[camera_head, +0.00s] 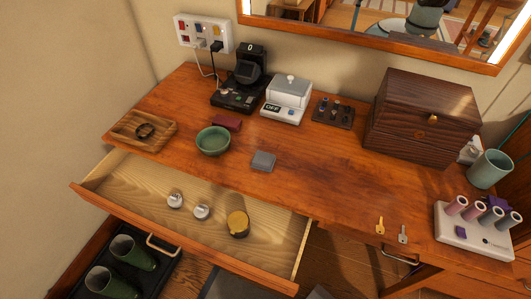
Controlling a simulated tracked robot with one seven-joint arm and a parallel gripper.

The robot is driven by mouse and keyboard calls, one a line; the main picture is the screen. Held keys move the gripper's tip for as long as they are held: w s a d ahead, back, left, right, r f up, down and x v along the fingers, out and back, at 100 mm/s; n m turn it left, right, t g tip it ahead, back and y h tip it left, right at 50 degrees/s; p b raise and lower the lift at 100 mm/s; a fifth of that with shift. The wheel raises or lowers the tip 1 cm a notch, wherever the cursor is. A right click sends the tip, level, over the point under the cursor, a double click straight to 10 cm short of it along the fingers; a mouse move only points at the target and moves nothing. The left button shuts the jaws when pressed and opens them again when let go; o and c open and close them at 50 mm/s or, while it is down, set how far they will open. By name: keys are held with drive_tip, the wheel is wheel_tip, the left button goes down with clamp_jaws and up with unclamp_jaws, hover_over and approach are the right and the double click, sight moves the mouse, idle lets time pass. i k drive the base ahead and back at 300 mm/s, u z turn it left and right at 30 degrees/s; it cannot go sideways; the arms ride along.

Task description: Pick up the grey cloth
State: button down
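A small grey square (263,161), which looks like the folded grey cloth, lies flat on the wooden desk top (310,170). It is near the desk's front edge, just behind the open drawer. The green bowl (213,141) stands to its left, apart from it. Nothing covers the cloth. My gripper is not in view.
The open drawer (140,175) holds two small silvery round items and a yellow-topped jar (238,223). Behind the cloth stand a white device (287,99) and a black stand (240,80). A dark wooden box (423,117) stands right. Desk right of the cloth is clear.

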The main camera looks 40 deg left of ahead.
sight(263, 161)
drive_tip(key=u, duration=0.55)
drive_tip(key=i, duration=0.15)
drive_tip(key=u, duration=2.6)
drive_tip(key=k, duration=1)
drive_tip(key=z, duration=0.7)
drive_tip(key=i, duration=0.9)
